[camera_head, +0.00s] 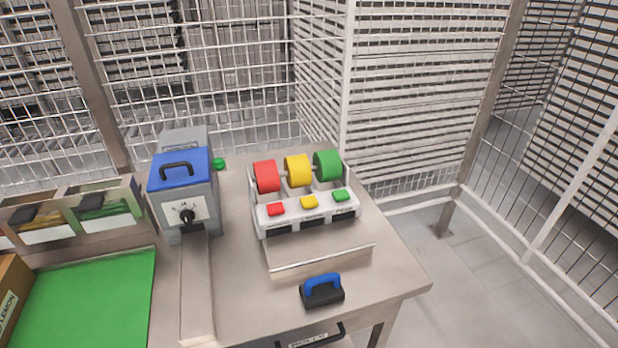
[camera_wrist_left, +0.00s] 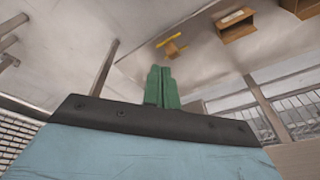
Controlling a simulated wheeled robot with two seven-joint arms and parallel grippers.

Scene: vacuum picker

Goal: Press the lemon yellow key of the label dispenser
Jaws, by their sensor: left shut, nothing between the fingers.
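The label dispenser (camera_head: 305,212) is a white unit at the right part of the table in the head view. It carries a red, a yellow and a green roll above three keys. The lemon yellow key (camera_head: 309,202) sits in the middle, between the red key (camera_head: 276,209) and the green key (camera_head: 341,195). No gripper shows in the head view. My left gripper (camera_wrist_left: 162,88) shows in the left wrist view with its green fingers together and nothing between them. The dispenser is not recognisable in that view. My right gripper is in neither view.
A grey machine with a blue lid (camera_head: 180,168) stands left of the dispenser. A black block with a blue handle (camera_head: 322,290) lies near the front edge. A green mat (camera_head: 85,300) is at the left. Wire mesh fencing (camera_head: 420,100) stands behind the table.

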